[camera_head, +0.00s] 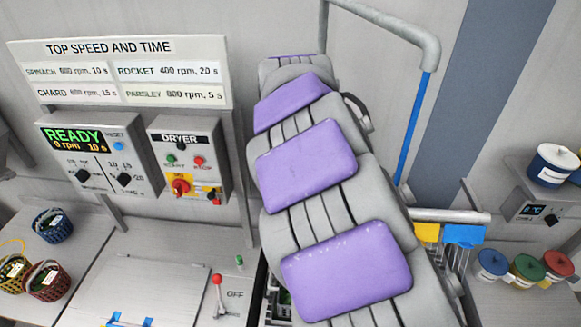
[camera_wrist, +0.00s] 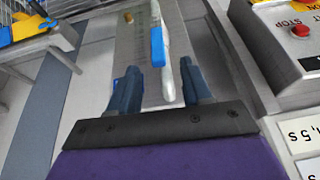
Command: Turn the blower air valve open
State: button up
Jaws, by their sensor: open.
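A long blue bar (camera_head: 410,135) hangs below the bend of a grey pipe (camera_head: 385,20), right of my arm in the head view. It looks like the valve's handle, but no label shows. In the wrist view, a blue bar (camera_wrist: 157,47) lies along a white pipe (camera_wrist: 170,70). My gripper (camera_wrist: 160,68) is open, with one dark blue finger on each side of the pipe and visible gaps. I cannot tell whether the fingertips reach the pipe's depth. My arm hides the gripper in the head view.
The dryer box (camera_head: 187,160) and a READY control box (camera_head: 92,155) stand left of my arm. A red-knobbed lever (camera_head: 217,290) sits beside an OFF mark. Baskets (camera_head: 52,226) are at the left; lidded pots (camera_head: 527,270) are at the right.

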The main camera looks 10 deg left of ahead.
jog(key=v, duration=0.7)
jog(key=shift+r+b, duration=0.2)
jog(key=shift+b, duration=0.15)
